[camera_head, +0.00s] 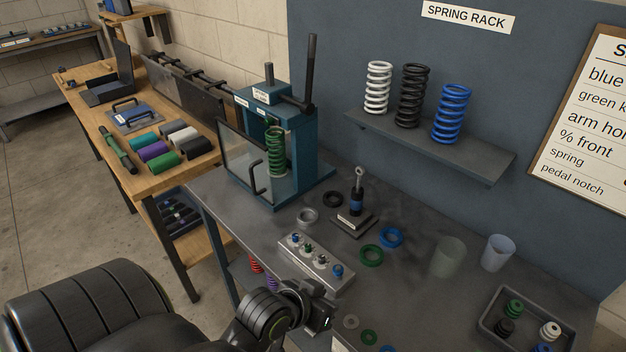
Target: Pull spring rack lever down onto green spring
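The lever (312,68) is a black bar that stands upright at the top right of the blue-green press (296,140) on the grey bench. The green spring (276,152) stands upright inside the press, below its labelled top block (270,92). A clear panel (238,160) with a black handle is at the front left of the press. My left gripper (318,308) is low in the picture, near the front edge of the bench, well away from the lever and spring. Its fingers are too foreshortened to tell open from shut. My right gripper is not in view.
A grey block with several small fittings (315,262) lies between my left gripper and the press. A small upright damper (356,195), rings (371,255), cups (497,252) and a tray (487,322) are to the right. A shelf (440,145) holds white, black and blue springs.

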